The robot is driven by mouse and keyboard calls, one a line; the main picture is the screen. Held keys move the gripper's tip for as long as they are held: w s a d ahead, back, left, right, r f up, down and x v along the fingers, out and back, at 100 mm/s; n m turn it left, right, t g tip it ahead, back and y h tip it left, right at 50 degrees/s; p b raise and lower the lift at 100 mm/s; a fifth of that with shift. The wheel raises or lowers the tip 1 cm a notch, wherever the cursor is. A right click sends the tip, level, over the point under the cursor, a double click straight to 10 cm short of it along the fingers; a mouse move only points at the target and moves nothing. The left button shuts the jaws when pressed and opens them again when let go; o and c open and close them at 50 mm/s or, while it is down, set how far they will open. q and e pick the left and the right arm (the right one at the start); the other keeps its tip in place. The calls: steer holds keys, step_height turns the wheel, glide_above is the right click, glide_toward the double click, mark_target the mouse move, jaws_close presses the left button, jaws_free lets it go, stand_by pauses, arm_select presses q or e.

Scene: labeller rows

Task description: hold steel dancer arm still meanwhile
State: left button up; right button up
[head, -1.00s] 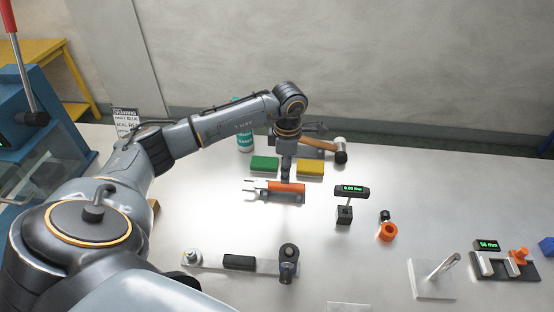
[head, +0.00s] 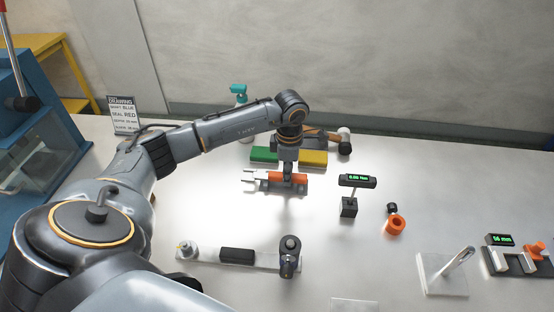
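The long flat steel bar (head: 208,254) near the front of the table looks like the steel dancer arm. It has a black block in its middle, a small post at its left end and a dark round roller or knob (head: 290,258) at its right end. Neither gripper is at it. My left gripper (head: 288,175) points down at the orange handle of a fork-ended tool (head: 272,179), behind the bar. Its fingertips are small and partly hidden, so I cannot tell whether they grip the handle. My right gripper is not in view.
Green (head: 264,154) and yellow (head: 313,158) blocks and a hammer (head: 345,140) lie behind the gripper. A small display stand (head: 357,182), an orange ring (head: 396,225) and a lever on a white plate (head: 440,275) stand to the right. The table between is clear.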

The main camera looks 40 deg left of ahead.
arm_select(q)
jaws_close()
steer(key=shift+r, duration=0.15)
steer(key=shift+r+p, duration=0.4)
steer(key=shift+r, duration=0.1)
steer(key=shift+r+p, duration=1.05)
steer(key=shift+r, duration=0.8)
